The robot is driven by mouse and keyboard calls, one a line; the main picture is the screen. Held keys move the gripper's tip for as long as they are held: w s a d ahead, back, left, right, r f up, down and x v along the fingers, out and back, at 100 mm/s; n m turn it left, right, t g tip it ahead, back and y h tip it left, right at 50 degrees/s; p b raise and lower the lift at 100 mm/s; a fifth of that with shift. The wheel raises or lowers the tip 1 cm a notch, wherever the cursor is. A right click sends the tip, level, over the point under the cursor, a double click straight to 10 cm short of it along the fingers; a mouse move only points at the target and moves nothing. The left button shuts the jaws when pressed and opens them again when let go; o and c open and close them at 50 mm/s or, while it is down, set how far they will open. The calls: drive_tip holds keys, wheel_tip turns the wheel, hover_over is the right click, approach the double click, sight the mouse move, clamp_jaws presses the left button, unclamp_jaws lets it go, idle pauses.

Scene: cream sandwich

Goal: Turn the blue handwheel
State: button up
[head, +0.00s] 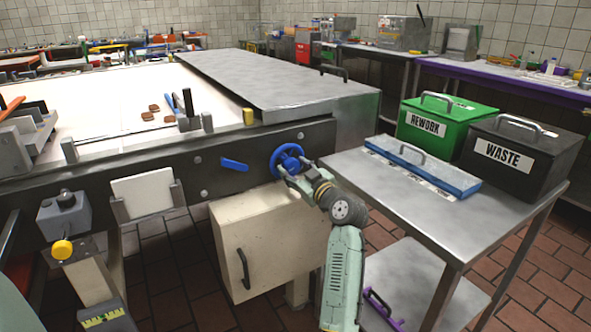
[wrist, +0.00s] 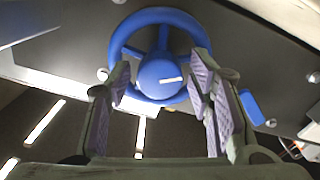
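The blue handwheel (head: 288,158) is mounted on the dark side panel of the conveyor machine, near its right end. In the wrist view the handwheel (wrist: 160,83) fills the upper middle, with its round hub, spokes and a white mark on the hub. My gripper (head: 284,172) is at the wheel's lower right in the head view. In the wrist view my gripper (wrist: 163,85) is open, with its purple-padded fingers spread to the left and right of the hub. The fingertips overlap the lower rim in the picture; I cannot tell whether they touch it.
A blue lever (head: 234,165) sits on the panel left of the wheel. A cream cabinet (head: 270,235) is below. A steel table (head: 420,207) at right carries a green REWORK bin (head: 445,122), a black WASTE bin (head: 510,155) and a blue-edged lidded tray (head: 424,168).

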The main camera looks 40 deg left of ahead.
drive_tip(key=c, duration=0.9)
